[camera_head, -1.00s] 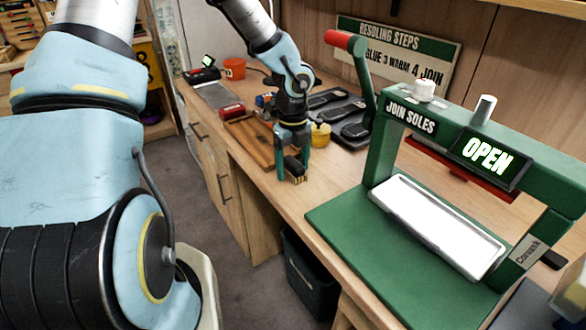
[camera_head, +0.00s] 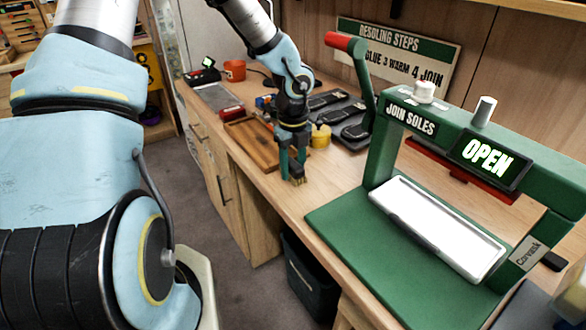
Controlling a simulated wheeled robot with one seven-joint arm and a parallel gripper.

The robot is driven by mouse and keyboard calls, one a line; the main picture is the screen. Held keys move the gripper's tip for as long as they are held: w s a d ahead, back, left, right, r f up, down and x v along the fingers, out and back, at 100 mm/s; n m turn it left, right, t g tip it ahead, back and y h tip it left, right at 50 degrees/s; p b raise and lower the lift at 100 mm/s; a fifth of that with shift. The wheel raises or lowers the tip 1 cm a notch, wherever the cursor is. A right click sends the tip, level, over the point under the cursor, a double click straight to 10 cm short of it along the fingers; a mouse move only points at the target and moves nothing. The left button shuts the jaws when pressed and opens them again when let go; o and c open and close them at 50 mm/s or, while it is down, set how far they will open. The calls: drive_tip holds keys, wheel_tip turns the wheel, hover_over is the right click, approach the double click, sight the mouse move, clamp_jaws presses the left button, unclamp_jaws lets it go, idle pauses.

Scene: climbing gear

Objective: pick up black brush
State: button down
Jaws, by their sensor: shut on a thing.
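The black brush (camera_head: 297,172) has a dark body and yellowish bristles at its lower end. My gripper (camera_head: 292,170) has green fingers and is shut on the brush, near the front edge of the wooden bench. The fingers hide part of the brush. I cannot tell whether the bristles touch the bench top.
A green press (camera_head: 340,228) with a white tray (camera_head: 437,226) stands to the right. A wooden tray (camera_head: 250,145), a yellow jar (camera_head: 321,136) and a dark rack (camera_head: 350,125) of soles lie behind my gripper. Bare bench (camera_head: 335,175) shows between gripper and press.

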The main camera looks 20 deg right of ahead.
wheel_tip(320, 180, up, 28)
drive_tip(key=b, duration=0.1)
idle(0.4)
drive_tip(key=c, duration=1)
unclamp_jaws()
drive_tip(key=c, duration=2.2)
unclamp_jaws()
drive_tip(key=shift+d+f, duration=0.1)
